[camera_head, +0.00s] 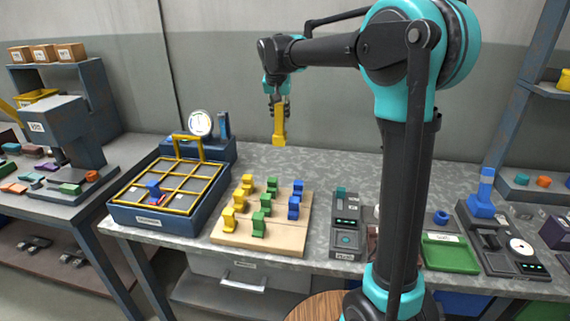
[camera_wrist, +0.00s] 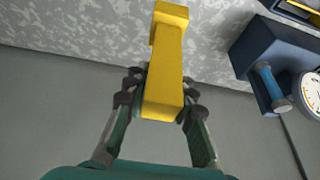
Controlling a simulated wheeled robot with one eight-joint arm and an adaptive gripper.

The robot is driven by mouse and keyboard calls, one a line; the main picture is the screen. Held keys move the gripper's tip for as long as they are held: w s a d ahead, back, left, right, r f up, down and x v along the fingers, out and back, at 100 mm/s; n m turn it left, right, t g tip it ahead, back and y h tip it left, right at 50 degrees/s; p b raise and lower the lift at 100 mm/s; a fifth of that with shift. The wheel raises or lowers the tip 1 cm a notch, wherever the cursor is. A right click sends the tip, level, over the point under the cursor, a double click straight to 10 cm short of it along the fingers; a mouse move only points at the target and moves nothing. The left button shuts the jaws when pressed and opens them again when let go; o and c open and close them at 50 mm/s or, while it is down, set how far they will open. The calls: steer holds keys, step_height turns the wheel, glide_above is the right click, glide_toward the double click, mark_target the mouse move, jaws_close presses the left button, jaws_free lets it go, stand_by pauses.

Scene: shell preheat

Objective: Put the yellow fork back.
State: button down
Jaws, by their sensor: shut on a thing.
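The yellow fork (camera_head: 279,128) hangs upright from my gripper (camera_head: 278,101), in the air above the back of the grey table. In the wrist view, my gripper (camera_wrist: 160,92) is shut on the yellow fork (camera_wrist: 170,60), with a finger on each side of it. A wooden board (camera_head: 283,237) lies on the table below and in front of the gripper. Several yellow, green and blue forks stand on it in rows, with yellow ones (camera_head: 228,218) in the left row. The held fork is clear of the board.
Left of the board is a dark blue tray (camera_head: 180,225) with a yellow grid frame and a blue piece (camera_head: 153,188) in it. A box with a dial gauge (camera_head: 201,123) stands behind it. Devices and a green tray (camera_head: 450,254) stand at right. The table's back middle is clear.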

mark_target(278, 137)
step_height(278, 137, down, 17)
stand_by(0.5)
steer(key=c, duration=1.3)
jaws_free()
steer(key=shift+o, duration=0.2)
steer(key=v, duration=1.2)
steer(key=shift+a+r, duration=0.1)
